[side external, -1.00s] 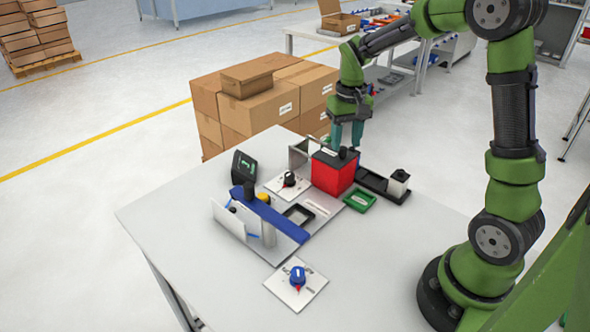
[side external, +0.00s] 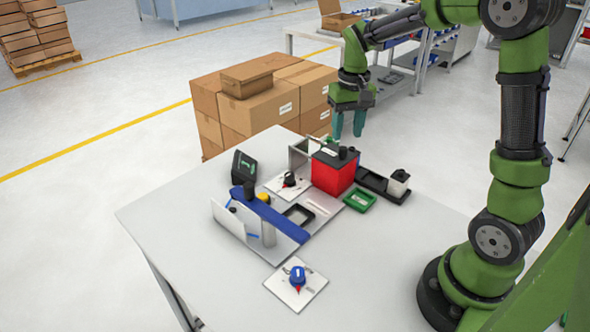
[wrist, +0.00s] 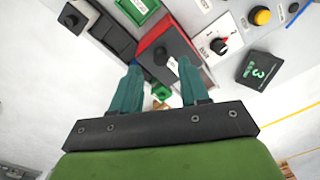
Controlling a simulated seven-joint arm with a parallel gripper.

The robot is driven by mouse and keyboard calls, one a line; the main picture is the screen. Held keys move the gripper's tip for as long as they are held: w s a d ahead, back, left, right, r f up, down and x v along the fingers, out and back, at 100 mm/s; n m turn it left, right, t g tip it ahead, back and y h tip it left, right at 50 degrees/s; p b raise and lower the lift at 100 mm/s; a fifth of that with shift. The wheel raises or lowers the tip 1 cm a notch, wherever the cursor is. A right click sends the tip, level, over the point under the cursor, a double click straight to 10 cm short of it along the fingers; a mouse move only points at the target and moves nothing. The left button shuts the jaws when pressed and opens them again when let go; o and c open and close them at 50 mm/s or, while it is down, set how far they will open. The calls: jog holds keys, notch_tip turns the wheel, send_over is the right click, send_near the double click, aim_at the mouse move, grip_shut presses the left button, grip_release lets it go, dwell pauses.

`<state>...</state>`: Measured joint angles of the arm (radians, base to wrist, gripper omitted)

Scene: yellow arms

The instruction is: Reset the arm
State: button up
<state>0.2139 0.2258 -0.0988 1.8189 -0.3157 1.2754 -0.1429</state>
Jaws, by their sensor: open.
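My gripper (side external: 348,124) hangs above the far edge of the table, just behind the red box with a dark top (side external: 333,174). Its two teal fingers point down, spread apart with nothing between them. In the wrist view the open fingers (wrist: 160,86) show in front of the red box (wrist: 165,52). In that view a small green part (wrist: 162,93) shows between and beyond the fingertips. My gripper appears clear of the box.
The table (side external: 180,220) bears a blue bar (side external: 275,216), a black display (side external: 244,166), a green tray (side external: 359,201), a black tray (side external: 372,182) and a blue knob on a plate (side external: 297,276). Cardboard boxes (side external: 250,110) stand behind it. The table's front left is bare.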

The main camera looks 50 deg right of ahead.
jog(key=s+a+r+n+t+y, duration=0.1)
jog(key=s+a+r+t, duration=0.2)
jog(key=s+a, duration=0.3)
jog(key=s+a+r+n+t+y, duration=0.1)
jog(key=s+a+r+t, duration=0.3)
jog(key=s+a, duration=0.3)
jog(key=shift+s+a+r, duration=0.25)
jog(key=shift+a+r, duration=0.2)
jog(key=shift+a, duration=0.25)
